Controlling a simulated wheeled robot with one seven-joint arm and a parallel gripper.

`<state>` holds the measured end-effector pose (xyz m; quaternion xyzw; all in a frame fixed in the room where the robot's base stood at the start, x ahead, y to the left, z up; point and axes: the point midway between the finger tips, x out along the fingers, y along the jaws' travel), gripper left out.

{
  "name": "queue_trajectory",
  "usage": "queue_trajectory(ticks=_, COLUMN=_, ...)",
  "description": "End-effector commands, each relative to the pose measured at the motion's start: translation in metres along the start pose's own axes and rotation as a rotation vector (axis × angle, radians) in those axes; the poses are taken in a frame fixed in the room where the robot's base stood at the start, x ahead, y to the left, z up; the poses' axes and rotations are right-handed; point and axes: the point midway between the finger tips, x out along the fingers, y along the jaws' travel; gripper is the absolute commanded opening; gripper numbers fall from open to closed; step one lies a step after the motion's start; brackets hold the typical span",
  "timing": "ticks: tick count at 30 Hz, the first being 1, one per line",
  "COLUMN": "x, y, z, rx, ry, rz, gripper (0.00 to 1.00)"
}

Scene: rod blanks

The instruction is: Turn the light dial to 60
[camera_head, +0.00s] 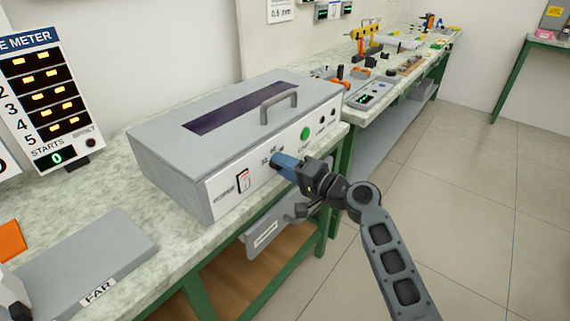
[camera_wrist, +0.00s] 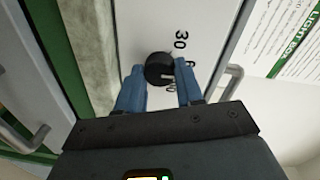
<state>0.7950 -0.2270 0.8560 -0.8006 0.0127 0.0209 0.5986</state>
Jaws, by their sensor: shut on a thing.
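The light dial (camera_wrist: 159,68) is a round black knob on the front panel of a grey box (camera_head: 190,176). In the wrist view the number 30 is printed beside it, and other markings are partly covered by a finger. My gripper (camera_wrist: 160,80) has blue fingers, one on each side of the dial, shut on it. In the head view my gripper (camera_head: 283,165) reaches the front panel from the right, and its fingers hide the dial. The dial's pointer cannot be made out, so its setting is unclear.
A meter board (camera_head: 40,95) is at the left. The floor at right is clear.

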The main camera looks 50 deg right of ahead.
Motion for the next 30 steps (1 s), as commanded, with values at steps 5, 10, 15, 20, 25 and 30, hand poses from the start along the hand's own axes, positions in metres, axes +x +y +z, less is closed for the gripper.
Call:
queue_trajectory(ticks=5, x=-0.0005, y=0.0012, z=-0.0005, rx=0.022, ry=0.000, rz=0.003, gripper=0.06)
queue_trajectory(ticks=10, x=-0.0005, y=0.0015, z=-0.0005, rx=0.025, ry=0.000, rz=0.003, gripper=0.06)
queue_trajectory(ticks=15, x=-0.0006, y=0.0015, z=-0.0005, rx=0.025, ry=0.000, rz=0.003, gripper=0.06)
queue_trajectory(ticks=20, x=-0.0005, y=0.0014, z=-0.0004, rx=0.024, ry=0.000, rz=0.003, gripper=0.48)
queue_trajectory(ticks=25, x=-0.0003, y=0.0008, z=-0.0003, rx=0.024, ry=0.000, rz=0.002, gripper=0.62)
queue_trajectory(ticks=30, x=-0.0002, y=0.0005, z=-0.0003, rx=0.023, ry=-0.001, rz=0.001, gripper=0.62)
